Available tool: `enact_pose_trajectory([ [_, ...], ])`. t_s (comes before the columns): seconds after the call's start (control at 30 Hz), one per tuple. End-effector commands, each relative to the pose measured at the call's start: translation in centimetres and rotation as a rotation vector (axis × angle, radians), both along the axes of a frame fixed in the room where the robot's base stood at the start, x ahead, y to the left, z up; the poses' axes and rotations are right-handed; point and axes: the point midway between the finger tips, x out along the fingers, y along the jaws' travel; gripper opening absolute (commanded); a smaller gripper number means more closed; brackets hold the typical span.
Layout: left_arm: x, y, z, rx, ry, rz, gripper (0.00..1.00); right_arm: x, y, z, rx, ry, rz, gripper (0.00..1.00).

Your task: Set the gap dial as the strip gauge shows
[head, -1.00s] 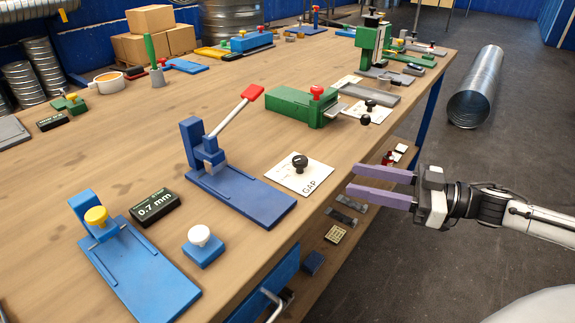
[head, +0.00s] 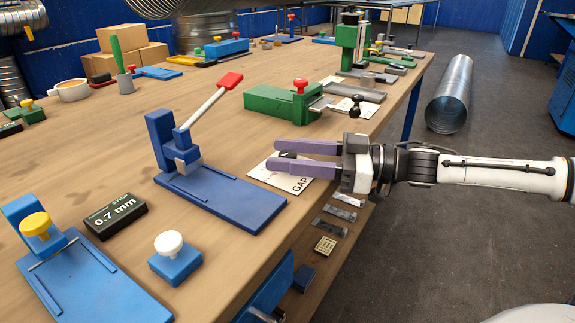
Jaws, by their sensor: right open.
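The gap dial is a black knob (head: 287,155) on a white plate marked GAP (head: 299,186), near the table's right edge. My right gripper (head: 275,156) comes in from the right, its two purple fingers open over the plate. The fingers hide most of the knob; I cannot tell whether they are around it or above it. The strip gauge is a black box (head: 117,216) reading 0.7 mm, at the left front. My left gripper is not in view.
A blue press (head: 222,196) with a red-tipped lever stands left of the dial plate. A green device (head: 283,105) with a red knob stands behind it. A blue block with a white knob (head: 175,258) is in front. Metal strips (head: 335,222) lie on the shelf below.

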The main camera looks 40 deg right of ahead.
Motion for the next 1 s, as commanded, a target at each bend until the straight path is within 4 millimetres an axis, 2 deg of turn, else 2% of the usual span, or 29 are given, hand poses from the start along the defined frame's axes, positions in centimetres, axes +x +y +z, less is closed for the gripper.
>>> enact_pose_trajectory([
  [0.3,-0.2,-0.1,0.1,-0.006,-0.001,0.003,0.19,0.1,0.1,0.1,0.001,0.001,-0.001,0.44],
  [0.37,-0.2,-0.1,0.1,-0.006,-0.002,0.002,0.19,0.1,0.1,0.1,0.001,0.001,-0.001,0.36],
  [0.53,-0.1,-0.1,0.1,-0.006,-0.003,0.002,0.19,0.1,0.1,0.1,0.001,0.001,-0.001,0.07],
  [0.57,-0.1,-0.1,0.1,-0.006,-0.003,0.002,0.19,0.1,0.1,0.1,0.001,0.001,-0.001,0.05],
  [1.0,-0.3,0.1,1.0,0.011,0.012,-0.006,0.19,0.1,0.2,0.6,0.007,-0.001,-0.083,0.05],
])
